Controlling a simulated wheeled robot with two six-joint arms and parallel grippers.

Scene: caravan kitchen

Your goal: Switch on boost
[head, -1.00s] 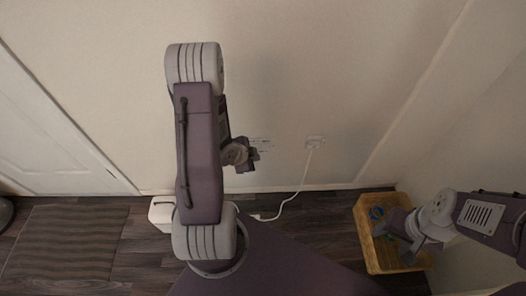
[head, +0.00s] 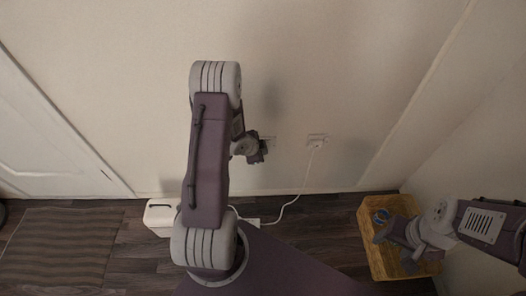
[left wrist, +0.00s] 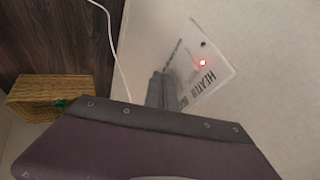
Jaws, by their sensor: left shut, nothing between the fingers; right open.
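The word boost is not readable. In the head view the plate (head: 270,141) shows only as a pale edge behind my left gripper (head: 262,153). My left gripper is shut and empty, its fingertips (left wrist: 163,88) beside the plate; I cannot tell whether they touch. My right gripper (head: 393,241) is open over the basket.
A wall socket (head: 317,138) right of the plate holds a white plug, whose cable runs to the floor. A wicker basket (head: 374,261) stands at the right, a white box (head: 158,214) and striped mat (head: 62,250) at the left. The wall around the plate is clear.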

